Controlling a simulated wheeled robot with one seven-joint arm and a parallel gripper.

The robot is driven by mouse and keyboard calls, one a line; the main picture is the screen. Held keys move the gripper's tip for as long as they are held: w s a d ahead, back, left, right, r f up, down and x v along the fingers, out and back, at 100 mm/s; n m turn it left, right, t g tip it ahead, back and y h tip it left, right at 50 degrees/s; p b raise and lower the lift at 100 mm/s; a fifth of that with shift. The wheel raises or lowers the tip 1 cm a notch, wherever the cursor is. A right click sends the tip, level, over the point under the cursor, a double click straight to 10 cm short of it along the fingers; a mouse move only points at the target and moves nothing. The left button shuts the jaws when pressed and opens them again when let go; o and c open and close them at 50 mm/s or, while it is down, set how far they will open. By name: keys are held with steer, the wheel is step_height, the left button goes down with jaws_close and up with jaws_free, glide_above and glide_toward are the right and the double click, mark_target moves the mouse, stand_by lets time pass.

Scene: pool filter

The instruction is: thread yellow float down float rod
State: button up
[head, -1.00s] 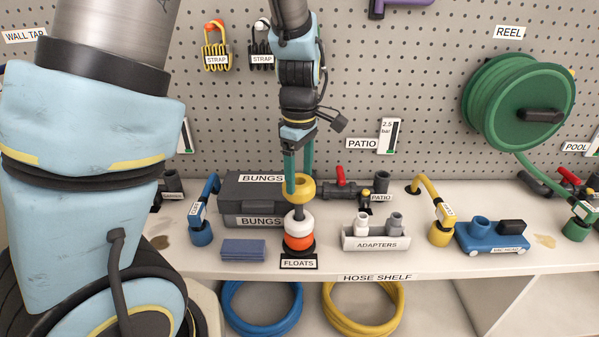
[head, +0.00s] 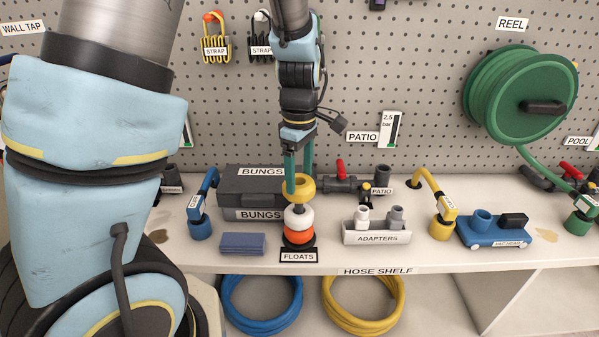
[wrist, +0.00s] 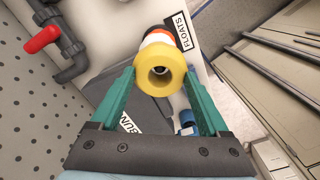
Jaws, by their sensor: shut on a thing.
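The yellow float (head: 300,191) is a ring held between the two green fingers of my gripper (head: 299,183). It also shows in the wrist view (wrist: 160,80), where the grey rod end appears inside its hole. The float rod (head: 299,208) stands upright right below the yellow float, on the FLOATS base. A white float (head: 299,221) and an orange float (head: 298,238) are stacked low on the rod. The yellow float is above the white one, with a short gap between. I cannot tell for sure how far the rod reaches into the yellow float.
Grey BUNGS boxes (head: 252,188) stand behind left, and a blue block (head: 243,244) lies left of the rod. The ADAPTERS holder (head: 377,237) is at the right. A red-handled PATIO valve (head: 341,182) is behind right. Some shelf is bare in front.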

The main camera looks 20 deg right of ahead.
steer(key=shift+f+b, duration=0.9)
steer(key=shift+f, duration=0.75)
steer(key=o, duration=1.4)
step_height(320, 180, up, 5)
steer(key=p, duration=0.5)
steer(key=shift+r, duration=0.1)
